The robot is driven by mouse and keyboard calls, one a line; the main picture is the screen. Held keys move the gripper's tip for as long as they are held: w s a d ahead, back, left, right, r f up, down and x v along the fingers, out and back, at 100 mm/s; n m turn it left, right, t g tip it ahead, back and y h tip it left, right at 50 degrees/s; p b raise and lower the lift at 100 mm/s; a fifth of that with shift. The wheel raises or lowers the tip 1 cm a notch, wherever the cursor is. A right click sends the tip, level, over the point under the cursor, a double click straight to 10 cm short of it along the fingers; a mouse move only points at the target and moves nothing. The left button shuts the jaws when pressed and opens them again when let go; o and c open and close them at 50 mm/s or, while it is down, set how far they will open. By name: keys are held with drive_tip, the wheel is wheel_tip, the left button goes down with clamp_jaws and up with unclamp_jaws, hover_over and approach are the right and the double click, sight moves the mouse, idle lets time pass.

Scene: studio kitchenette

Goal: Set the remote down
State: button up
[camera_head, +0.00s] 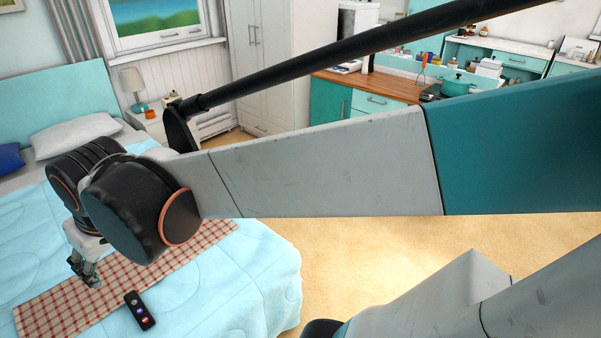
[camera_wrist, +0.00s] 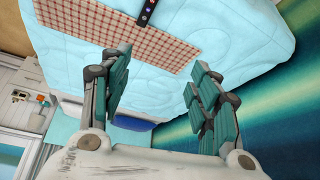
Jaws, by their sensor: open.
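The black remote (camera_head: 139,310) lies on the bed, at the edge of the red checked cloth, in the lower left of the head view. It has coloured buttons on top. In the wrist view the remote (camera_wrist: 146,13) is at the top edge and partly cut off. My gripper (camera_head: 88,272) is above the checked cloth (camera_head: 60,300), up and to the left of the remote in the head view, and apart from it. In the wrist view the fingers of my gripper (camera_wrist: 160,85) are spread wide with nothing between them.
The bed with its light blue quilt (camera_head: 255,270) fills the left. Pillows (camera_head: 75,133) lie by the headboard. A counter with a teal pot (camera_head: 457,86) stands at the back right. The floor (camera_head: 370,260) right of the bed looks clear.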

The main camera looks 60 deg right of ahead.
drive_tip(key=s+t, duration=0.1)
drive_tip(key=s, duration=0.6)
drive_tip(key=shift+a+f+n, duration=0.3)
drive_tip(key=shift+a, duration=0.1)
drive_tip(key=shift+o, duration=0.5)
drive_tip(key=shift+s+f+t, duration=0.15)
drive_tip(key=shift+s+t, duration=0.15)
drive_tip(key=shift+s, duration=0.25)
drive_tip(key=m+g+p, duration=0.2)
drive_tip(key=m+g, duration=0.1)
drive_tip(key=g, duration=0.4)
hover_over(138, 308)
wheel_tip(138, 308, down, 30)
drive_tip(key=f+b, duration=0.1)
drive_tip(key=f, duration=0.3)
drive_tip(key=f+b, duration=0.2)
drive_tip(key=f, duration=0.3)
drive_tip(key=shift+s+a+f, duration=0.15)
drive_tip(key=shift+s+f, duration=0.05)
drive_tip(key=shift+f, duration=0.05)
drive_tip(key=f+b, duration=0.2)
drive_tip(key=f, duration=0.1)
drive_tip(key=f+b, duration=0.1)
drive_tip(key=f, duration=0.1)
drive_tip(key=shift+w+f, duration=0.1)
drive_tip(key=shift+w, duration=0.15)
drive_tip(key=c, duration=1.3)
